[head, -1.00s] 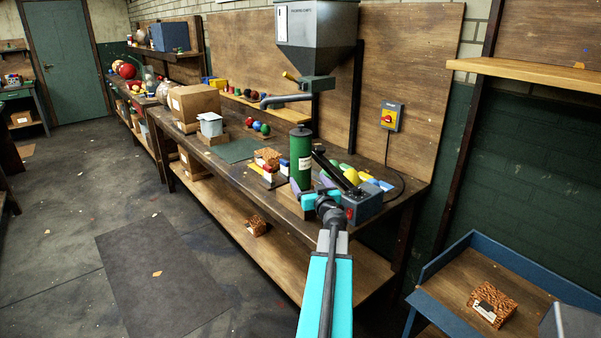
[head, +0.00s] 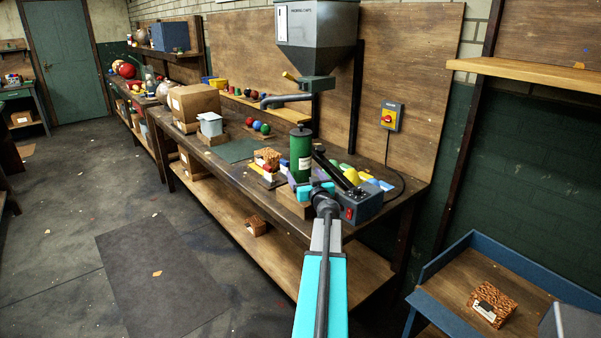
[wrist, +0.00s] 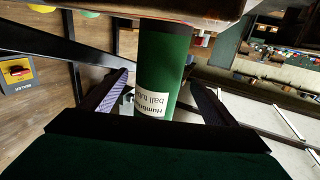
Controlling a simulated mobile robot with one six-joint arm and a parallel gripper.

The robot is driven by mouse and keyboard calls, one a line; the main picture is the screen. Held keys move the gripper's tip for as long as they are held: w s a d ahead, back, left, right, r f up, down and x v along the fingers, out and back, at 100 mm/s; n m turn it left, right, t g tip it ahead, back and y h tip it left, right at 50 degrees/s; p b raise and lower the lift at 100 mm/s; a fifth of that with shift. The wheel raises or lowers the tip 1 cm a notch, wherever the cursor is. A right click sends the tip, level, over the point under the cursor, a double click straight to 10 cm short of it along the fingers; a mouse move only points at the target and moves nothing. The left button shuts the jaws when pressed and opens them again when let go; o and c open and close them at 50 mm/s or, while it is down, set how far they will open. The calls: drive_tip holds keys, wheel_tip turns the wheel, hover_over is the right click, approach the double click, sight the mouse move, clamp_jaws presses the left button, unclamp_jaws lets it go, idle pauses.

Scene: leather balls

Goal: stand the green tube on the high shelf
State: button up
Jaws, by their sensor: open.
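The green tube (head: 301,158) stands upright with a dark cap near the right front of the workbench, on what looks like a wooden block (head: 293,203). My gripper (head: 312,190) is open at its lower part. In the wrist view the tube (wrist: 163,62), with a white label, lies between the two spread fingers (wrist: 158,85); whether they touch it I cannot tell. A light wooden shelf (head: 530,72) is fixed high on the wall at the upper right, and its visible top is bare apart from a small orange scrap.
A black lever arm on a grey box (head: 362,204) with a red switch stands just right of the tube. A brick-patterned block (head: 267,157) is to its left. A grey hopper (head: 316,40) hangs behind. A blue-edged tray table (head: 455,285) is at the lower right.

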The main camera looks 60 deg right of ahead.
drive_tip(key=shift+f+x, duration=0.2)
drive_tip(key=shift+x, duration=2.45)
drive_tip(key=shift+s, duration=0.1)
drive_tip(key=c, duration=1.6)
drive_tip(key=shift+r, duration=0.1)
